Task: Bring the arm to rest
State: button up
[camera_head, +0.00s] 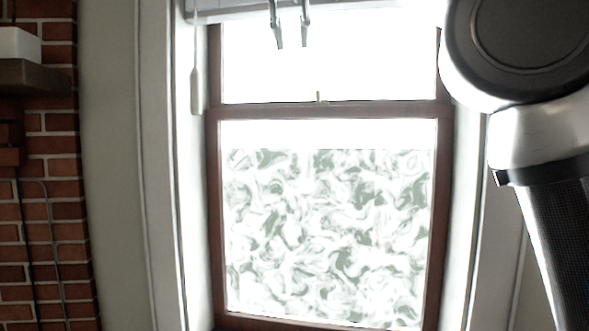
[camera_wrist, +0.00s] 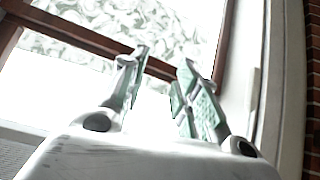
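My gripper (camera_head: 292,38) shows at the top of the head view, its two thin fingers pointing down in front of the bright window. The rest of the gripper is cut off by the top edge. In the wrist view its fingers (camera_wrist: 164,62) stand apart with a clear gap and nothing between them. The gripper is open and empty. My arm shows large at the right of the head view, partly cut off.
A brown-framed window (camera_head: 327,112) with a patterned lower pane fills the middle. A white blind (camera_head: 365,7) is at its top, with a hanging cord pull (camera_head: 197,90). A brick fireplace wall (camera_head: 58,210) with a wooden mantel (camera_head: 35,77) and white box (camera_head: 18,43) stands left.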

jog(key=w+a+f+n+y, duration=0.1)
jog(key=w+a+f+n, duration=0.1)
jog(key=a+f+n, duration=0.35)
jog(key=d+f+n+g, duration=0.2)
jog(key=d+f+g, duration=0.15)
jog(key=f, duration=1.05)
jog(key=s+d+f+g+y, duration=0.1)
jog(key=s+d+f, duration=0.1)
jog(key=d+f, duration=0.55)
jog(key=s+d+f, duration=0.2)
jog(key=d+f, duration=0.4)
jog(key=d, duration=0.3)
jog(key=s+d+f+m, duration=0.2)
jog(key=s+d+f, duration=0.2)
jog(key=d, duration=0.3)
jog(key=s+d+f+m, duration=0.3)
jog(key=s+d+f, duration=0.2)
jog(key=s+d, duration=0.2)
jog(key=s+d+f+m+h, duration=0.1)
jog(key=s+d+f, duration=0.3)
jog(key=d, duration=0.4)
jog(key=shift+s+d+f+m, duration=0.25)
jog(key=shift+s+d+m, duration=0.05)
jog(key=shift+s+m, duration=0.5)
jog(key=shift+g, duration=0.25)
jog(key=shift+c, duration=0.3)
